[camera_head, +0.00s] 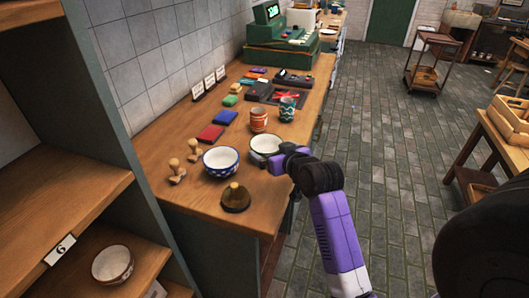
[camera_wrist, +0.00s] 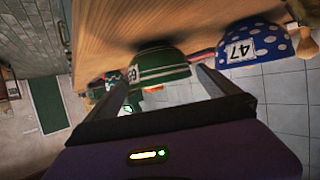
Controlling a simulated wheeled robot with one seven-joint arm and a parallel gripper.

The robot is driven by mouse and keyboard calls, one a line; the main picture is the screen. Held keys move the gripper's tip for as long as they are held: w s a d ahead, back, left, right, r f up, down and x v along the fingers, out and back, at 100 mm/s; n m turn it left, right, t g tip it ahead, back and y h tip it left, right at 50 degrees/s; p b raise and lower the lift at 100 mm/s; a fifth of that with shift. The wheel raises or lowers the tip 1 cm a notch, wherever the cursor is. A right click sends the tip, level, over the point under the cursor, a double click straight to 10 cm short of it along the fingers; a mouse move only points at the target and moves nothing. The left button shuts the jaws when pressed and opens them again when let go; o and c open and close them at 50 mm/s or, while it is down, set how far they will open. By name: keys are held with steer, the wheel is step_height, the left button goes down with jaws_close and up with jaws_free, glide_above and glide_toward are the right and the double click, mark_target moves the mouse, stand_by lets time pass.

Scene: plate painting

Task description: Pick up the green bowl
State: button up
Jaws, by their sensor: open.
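The green bowl (camera_head: 263,146), pale inside, stands upright on the wooden counter near its right edge. In the wrist view, which looks upside down, the green bowl (camera_wrist: 163,66) has pale stripes and a white number label. My gripper (camera_head: 284,156) is at the right side of the bowl in the head view. In the wrist view my gripper (camera_wrist: 163,78) is open, with one finger toward each side of the bowl. The bowl lies ahead, between the finger lines. Whether the fingertips touch it I cannot tell.
A blue dotted bowl (camera_head: 221,161) stands close to the left, labelled 47 in the wrist view (camera_wrist: 253,46). A brown bell-shaped object (camera_head: 235,198) is in front. Orange (camera_head: 259,119) and green (camera_head: 287,109) cups stand behind. Wooden stamps (camera_head: 177,171) are at left.

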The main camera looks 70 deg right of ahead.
mark_target(261, 143)
steer(key=x, duration=0.5)
steer(key=shift+d, duration=0.1)
steer(key=c, duration=1)
steer(key=shift+c, duration=1.4)
